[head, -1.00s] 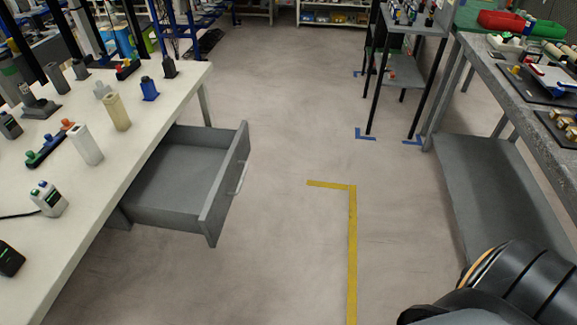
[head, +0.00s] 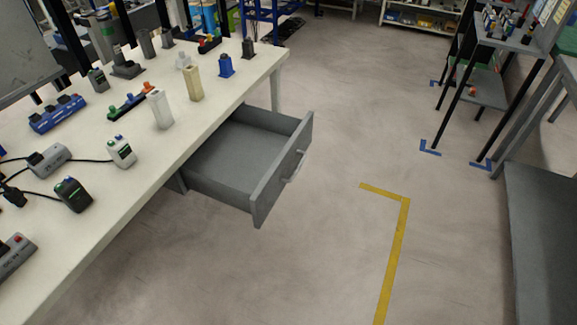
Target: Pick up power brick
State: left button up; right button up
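A grey block (head: 48,160) with cables at both ends lies on the white table at the left and looks like a power brick. A white adapter-like block with green on it (head: 121,151) stands to its right, with a black cable leading towards it. A black block with a green mark (head: 73,195) sits in front of them. I cannot tell for certain which of these is the power brick. Neither of my grippers shows in the head view.
The white table (head: 90,240) also holds a blue strip (head: 57,113), a grey box with a red button (head: 14,254) and several upright blocks. An empty grey drawer (head: 240,155) stands open from the table's side. The floor right of it is clear, with yellow tape (head: 398,240).

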aim_at(42, 164)
jog(key=u, duration=1.55)
jog(key=i+l, duration=0.1)
jog(key=i+l+u, duration=0.25)
jog(key=l, duration=0.15)
jog(key=l+u, duration=0.25)
jog(key=l, duration=0.15)
jog(key=l+u, duration=0.3)
jog(key=l, duration=0.15)
